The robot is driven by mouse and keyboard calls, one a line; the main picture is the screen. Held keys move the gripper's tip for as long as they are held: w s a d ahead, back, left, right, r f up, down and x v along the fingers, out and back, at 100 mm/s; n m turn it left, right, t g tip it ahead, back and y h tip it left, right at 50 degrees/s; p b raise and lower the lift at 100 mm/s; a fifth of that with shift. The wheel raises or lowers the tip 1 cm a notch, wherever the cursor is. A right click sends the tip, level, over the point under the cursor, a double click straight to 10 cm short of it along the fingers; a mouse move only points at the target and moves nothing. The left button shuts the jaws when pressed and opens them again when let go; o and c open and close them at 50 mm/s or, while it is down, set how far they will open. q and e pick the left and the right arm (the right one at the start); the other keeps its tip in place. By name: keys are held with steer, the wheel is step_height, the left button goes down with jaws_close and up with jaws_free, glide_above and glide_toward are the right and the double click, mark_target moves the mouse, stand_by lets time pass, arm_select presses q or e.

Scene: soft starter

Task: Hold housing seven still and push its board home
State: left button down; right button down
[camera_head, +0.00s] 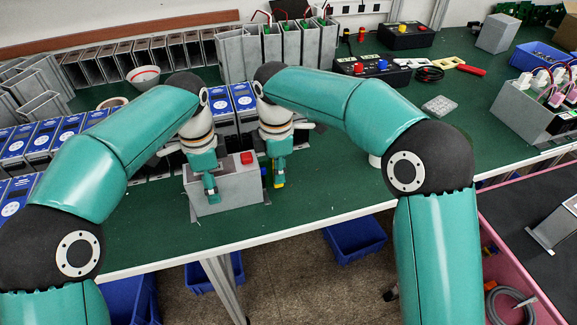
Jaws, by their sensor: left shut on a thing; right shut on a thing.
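A grey box-shaped housing (234,188) stands near the front edge of the green bench, with a red button (247,158) on top. I cannot read a number on it. My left gripper (211,190) is at the housing's left front and is shut on it. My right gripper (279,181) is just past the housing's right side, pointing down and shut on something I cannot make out. A small yellow-green patch shows at its tip. The board cannot be clearly told apart; the housing's inside is hidden.
Blue-and-white units (68,129) line the bench at left and behind my grippers. Grey housings with red wires (290,40) stand at the back. Clear green bench (320,180) lies right of the housing.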

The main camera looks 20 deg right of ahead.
steer(key=c, duration=1)
jaws_free()
steer(key=shift+r, duration=0.1)
